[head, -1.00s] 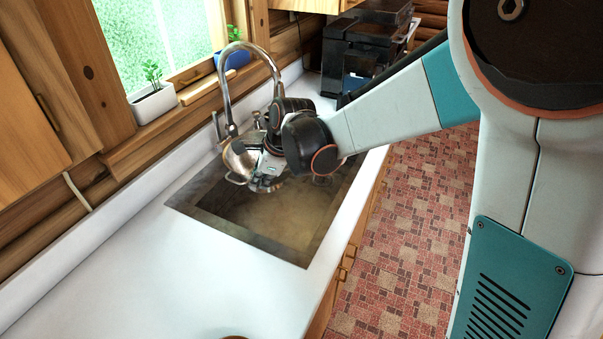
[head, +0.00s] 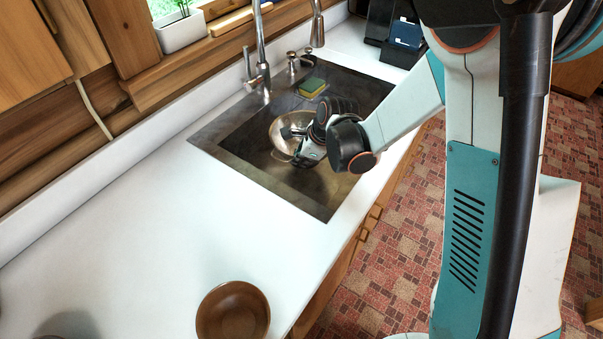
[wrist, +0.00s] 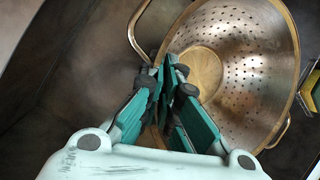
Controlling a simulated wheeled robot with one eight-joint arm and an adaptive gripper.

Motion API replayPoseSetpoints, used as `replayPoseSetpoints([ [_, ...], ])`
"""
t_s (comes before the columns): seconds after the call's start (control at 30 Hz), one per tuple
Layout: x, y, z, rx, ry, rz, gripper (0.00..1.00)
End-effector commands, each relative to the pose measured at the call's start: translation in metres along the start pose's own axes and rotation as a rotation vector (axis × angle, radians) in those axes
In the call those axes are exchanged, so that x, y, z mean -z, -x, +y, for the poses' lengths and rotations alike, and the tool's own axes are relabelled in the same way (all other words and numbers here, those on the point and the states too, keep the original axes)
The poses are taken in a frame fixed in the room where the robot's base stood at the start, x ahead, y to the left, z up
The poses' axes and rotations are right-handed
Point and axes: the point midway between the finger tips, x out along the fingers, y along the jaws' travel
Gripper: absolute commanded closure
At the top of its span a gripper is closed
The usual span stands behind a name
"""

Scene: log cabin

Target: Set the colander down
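The colander (head: 291,121) is a shiny metal bowl with loop handles, down inside the dark sink basin (head: 312,196). In the wrist view the colander (wrist: 240,45) fills the right side, its perforated inside facing the camera. It looks tilted. My gripper (head: 292,134) reaches into the sink from the right. In the wrist view my gripper's teal fingers (wrist: 172,76) close together at the colander's left rim, below one loop handle, with the rim appearing pinched between them. The fingers hide part of the rim. I cannot tell whether the colander touches the sink floor.
A green and yellow sponge (head: 312,87) lies at the sink's back, near the faucet (head: 262,45). A wooden bowl (head: 232,312) stands on the white counter (head: 130,220), which is mostly clear. A white planter (head: 180,31) sits on the windowsill.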

Motion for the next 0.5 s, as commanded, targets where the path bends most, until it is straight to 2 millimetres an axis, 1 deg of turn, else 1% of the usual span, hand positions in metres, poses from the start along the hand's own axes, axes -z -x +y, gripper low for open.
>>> replayPoseSetpoints([
  [0.03, 0.002, -0.005, 0.001, 0.000, 0.000, 0.000, 1.00],
  [0.17, 0.004, -0.010, 0.003, 0.000, 0.000, 0.000, 1.00],
  [0.27, 0.007, -0.018, 0.005, 0.000, 0.000, 0.000, 1.00],
  [0.4, 0.015, -0.038, 0.010, 0.000, 0.000, 0.000, 1.00],
  [0.5, 0.018, -0.047, 0.013, 0.001, 0.000, 0.000, 1.00],
])
